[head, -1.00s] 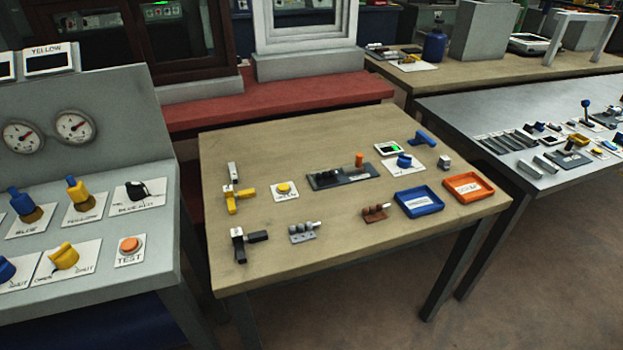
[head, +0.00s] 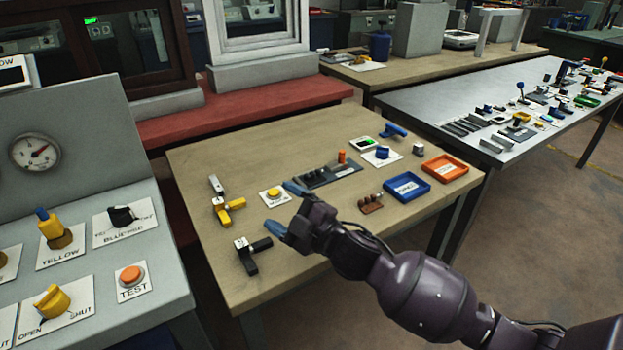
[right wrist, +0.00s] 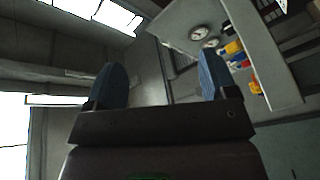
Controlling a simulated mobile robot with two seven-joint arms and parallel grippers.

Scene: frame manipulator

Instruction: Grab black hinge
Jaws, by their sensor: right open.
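The black hinge (head: 247,262) lies on the near left part of the wooden table, with two dark arms and a pale metal piece at its joint. My right gripper (head: 281,208) reaches in from the right in the head view, with blue fingertips. It is open and empty, and appears above the table, up and to the right of the black hinge. The right wrist view shows its two blue fingers (right wrist: 160,85) spread apart, with no hinge between them. My left gripper is not in view.
A yellow hinge (head: 226,209) lies just behind the black one. A yellow button (head: 273,195) on a white card is close to my fingers. Blue (head: 436,197) and orange (head: 462,165) trays stand at the table's right. A grey control panel (head: 175,255) is on the left.

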